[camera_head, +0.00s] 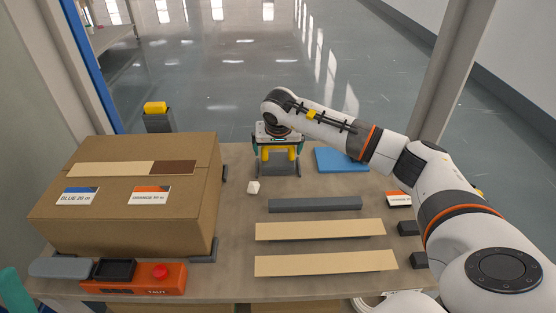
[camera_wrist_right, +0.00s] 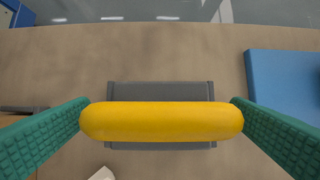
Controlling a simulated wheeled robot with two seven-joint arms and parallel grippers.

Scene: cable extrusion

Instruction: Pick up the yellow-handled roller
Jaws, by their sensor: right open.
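The roller's yellow handle (camera_wrist_right: 161,121) lies crosswise between the two green fingers of my right gripper (camera_wrist_right: 161,120) in the right wrist view. The fingertips are spread wide, at the handle's two ends; I cannot tell whether they touch it. A grey stand (camera_wrist_right: 160,92) shows below the handle. In the head view my right gripper (camera_head: 278,152) points down at the back of the table, and yellow parts of the roller (camera_head: 292,153) show beneath it. The gripper body hides much of the roller. A teal piece at the lower left edge may be my left gripper (camera_head: 12,290).
A large cardboard box (camera_head: 130,225) fills the table's left side, with an orange control box (camera_head: 140,277) in front. A blue pad (camera_head: 340,160) lies right of the roller. A grey bar (camera_head: 315,204) and two tan strips (camera_head: 320,230) lie in front. A small white piece (camera_head: 253,187) lies nearby.

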